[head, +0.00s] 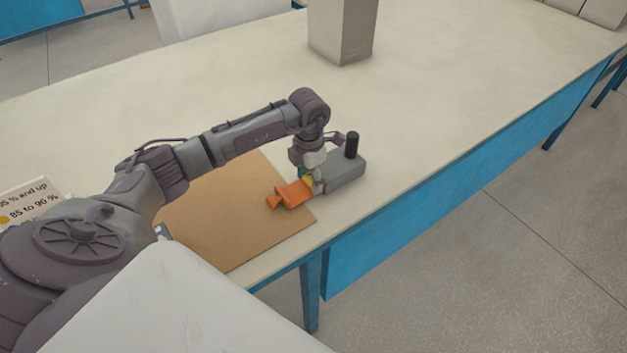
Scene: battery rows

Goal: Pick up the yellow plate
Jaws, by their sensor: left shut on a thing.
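My left gripper (314,172) reaches down over the right edge of a brown mat and is shut. A small patch of yellow, the yellow plate (307,181), shows at its fingertips; most of the plate is hidden by the fingers and nearby things. The plate appears to be held between the fingers, just beside an orange piece (291,194). Whether the plate touches what is below cannot be told. My right gripper is not in view.
A grey block (345,174) with a black knob stands close right of the gripper. The brown mat (225,220) lies on the pale table (430,100). A tall grey box (342,30) stands at the back. A printed card (28,202) is at left. The table's right half is clear.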

